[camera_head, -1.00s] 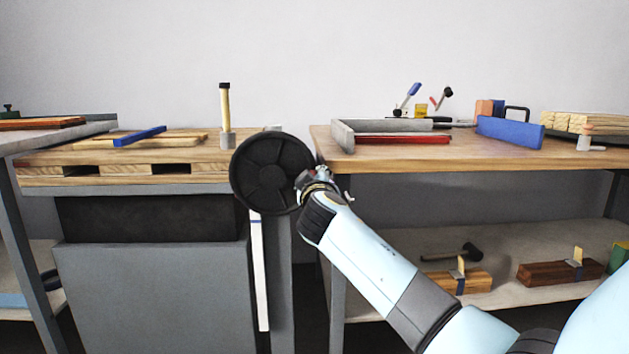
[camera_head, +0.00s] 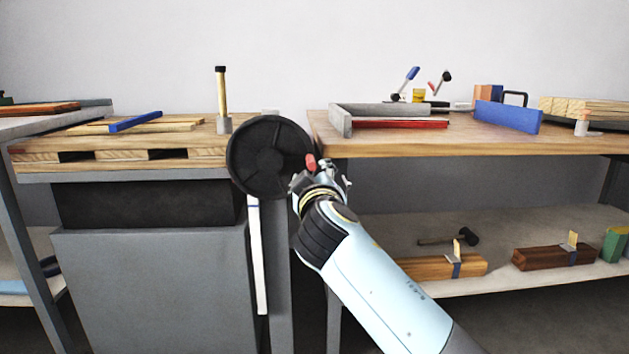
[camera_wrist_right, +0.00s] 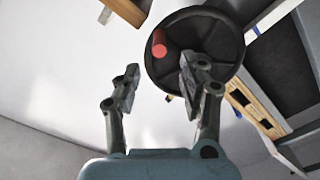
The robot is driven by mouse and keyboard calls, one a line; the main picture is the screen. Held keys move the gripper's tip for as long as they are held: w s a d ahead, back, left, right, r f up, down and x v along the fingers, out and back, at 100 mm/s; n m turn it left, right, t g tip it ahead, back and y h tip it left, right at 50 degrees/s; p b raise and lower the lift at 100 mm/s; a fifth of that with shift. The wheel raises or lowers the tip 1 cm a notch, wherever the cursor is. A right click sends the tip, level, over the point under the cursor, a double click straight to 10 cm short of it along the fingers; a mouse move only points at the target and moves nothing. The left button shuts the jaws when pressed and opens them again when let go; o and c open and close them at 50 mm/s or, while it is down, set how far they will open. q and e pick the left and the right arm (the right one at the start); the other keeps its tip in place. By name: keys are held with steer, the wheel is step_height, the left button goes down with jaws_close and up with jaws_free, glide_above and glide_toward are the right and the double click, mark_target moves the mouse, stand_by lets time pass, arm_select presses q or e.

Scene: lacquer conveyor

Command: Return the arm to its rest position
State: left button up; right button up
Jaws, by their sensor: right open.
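My right arm (camera_head: 375,285) reaches up from the lower right in the head view, and its gripper (camera_head: 325,172) is near a black handwheel (camera_head: 268,150). In the right wrist view my right gripper (camera_wrist_right: 155,88) is open, with two separate fingers and nothing between them. The black handwheel (camera_wrist_right: 205,45) shows beyond the fingertips, with a red knob (camera_wrist_right: 159,44) on its face. The red knob (camera_head: 310,163) also shows beside the gripper in the head view. I cannot tell whether a finger touches the wheel. My left gripper is not in view.
The wheel is beside a grey cabinet (camera_head: 150,290) topped with wooden boards (camera_head: 190,155). A workbench (camera_head: 480,145) on the right carries a grey tray frame (camera_head: 342,122) and a blue block (camera_head: 508,117). Its lower shelf (camera_head: 520,275) holds a mallet (camera_head: 450,239) and clamped wood blocks.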

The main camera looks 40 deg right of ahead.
steer(key=shift+v, duration=1.1)
steer(key=s+f+g+y, duration=0.1)
steer(key=s+f, duration=0.2)
steer(key=f, duration=0.4)
steer(key=s+f+n+g+y, duration=0.1)
steer(key=s+f+g, duration=0.1)
steer(key=s+f, duration=0.35)
steer(key=s+f+g, duration=0.1)
steer(key=s+f, duration=0.1)
steer(key=f, duration=0.6)
steer(key=s+f+g+y, duration=0.3)
steer(key=s+f+g, duration=0.4)
steer(key=s+f, duration=1.25)
steer(key=s+a+f+m+g+y, duration=0.1)
steer(key=s+a+f+g, duration=0.1)
steer(key=s+f, duration=0.35)
steer(key=s+a+f+m+g+y, duration=0.2)
steer(key=s, duration=0.7)
arm_select(q)
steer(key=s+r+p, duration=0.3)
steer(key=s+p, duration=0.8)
steer(key=p, duration=0.3)
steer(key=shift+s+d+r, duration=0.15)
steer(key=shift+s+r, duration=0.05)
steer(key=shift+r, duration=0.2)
arm_select(e)
steer(key=s+r, duration=0.3)
steer(key=s, duration=0.8)
steer(key=shift+s+a, duration=0.25)
steer(key=shift+s, duration=0.15)
